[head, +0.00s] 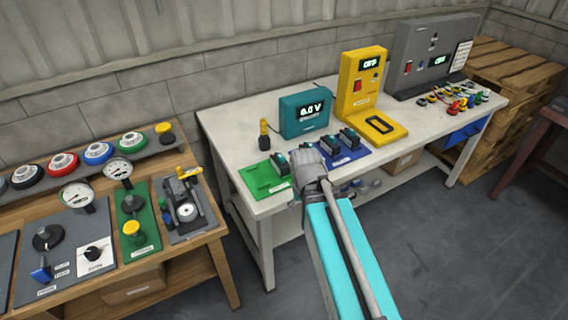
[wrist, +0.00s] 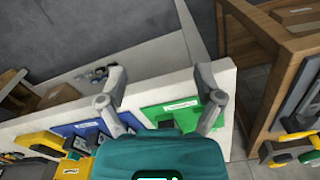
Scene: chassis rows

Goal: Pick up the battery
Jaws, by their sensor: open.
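Several dark blocks that look like batteries lie on the white bench (head: 222,139) in the head view. One block (head: 280,163) lies at the green mat (head: 258,181), just left of my gripper (head: 305,158). Others (head: 350,137) sit on the blue mat (head: 352,157), to its right. My gripper is over the front of the bench; its fingertips are hard to make out there. In the wrist view, my gripper (wrist: 160,105) has its fingers wide apart, with the green mat (wrist: 174,108) and bench edge between them. I see nothing held. I cannot tell which block is the task's battery.
A yellow meter (head: 362,83) and grey cabinet (head: 432,55) stand farther right. A wooden bench (head: 210,238) with dials is left, across a gap.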

